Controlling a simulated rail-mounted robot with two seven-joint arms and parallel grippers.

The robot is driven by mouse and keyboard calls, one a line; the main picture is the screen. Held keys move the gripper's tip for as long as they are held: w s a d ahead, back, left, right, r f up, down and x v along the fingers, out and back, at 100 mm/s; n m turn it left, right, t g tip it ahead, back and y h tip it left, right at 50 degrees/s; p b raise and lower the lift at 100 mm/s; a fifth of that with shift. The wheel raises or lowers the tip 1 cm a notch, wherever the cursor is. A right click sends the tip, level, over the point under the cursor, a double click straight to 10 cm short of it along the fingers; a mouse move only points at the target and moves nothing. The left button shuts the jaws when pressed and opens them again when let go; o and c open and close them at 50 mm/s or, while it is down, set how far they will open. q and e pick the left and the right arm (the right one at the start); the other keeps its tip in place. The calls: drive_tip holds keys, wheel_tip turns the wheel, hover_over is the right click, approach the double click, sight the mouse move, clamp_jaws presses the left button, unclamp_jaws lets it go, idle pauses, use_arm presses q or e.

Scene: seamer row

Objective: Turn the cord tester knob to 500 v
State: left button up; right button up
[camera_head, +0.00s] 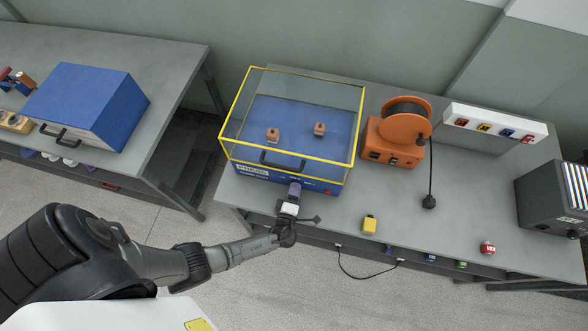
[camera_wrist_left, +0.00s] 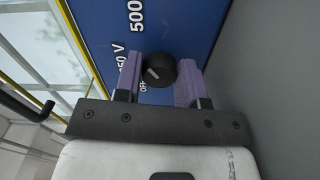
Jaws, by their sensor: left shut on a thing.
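The cord tester (camera_head: 275,174) is a blue box on the bench under a clear, yellow-edged cover. Its black round knob (camera_wrist_left: 160,69) shows in the left wrist view on the blue panel, beside white marks OFF, one ending in 50 V, and one beginning 500, cut off by the frame. The knob's short white pointer line slants toward the side of OFF and the 50 V mark; its exact setting is hard to tell. My left gripper (camera_head: 294,190) is at the tester's front, its purple fingers (camera_wrist_left: 159,80) shut around the knob. In the head view the knob is hidden. My right gripper is out of view.
The cover's dark handle (camera_head: 283,160) is close above my gripper. An orange cord reel (camera_head: 393,145) stands to the right. A yellow block (camera_head: 369,224) and a red item (camera_head: 487,248) lie on the bench, with bare surface between them.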

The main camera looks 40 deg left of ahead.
use_arm(q)
drive_tip(key=o, duration=0.9)
drive_tip(key=shift+o, duration=0.2)
drive_tip(key=v, duration=1.4)
drive_tip(key=shift+a, duration=0.1)
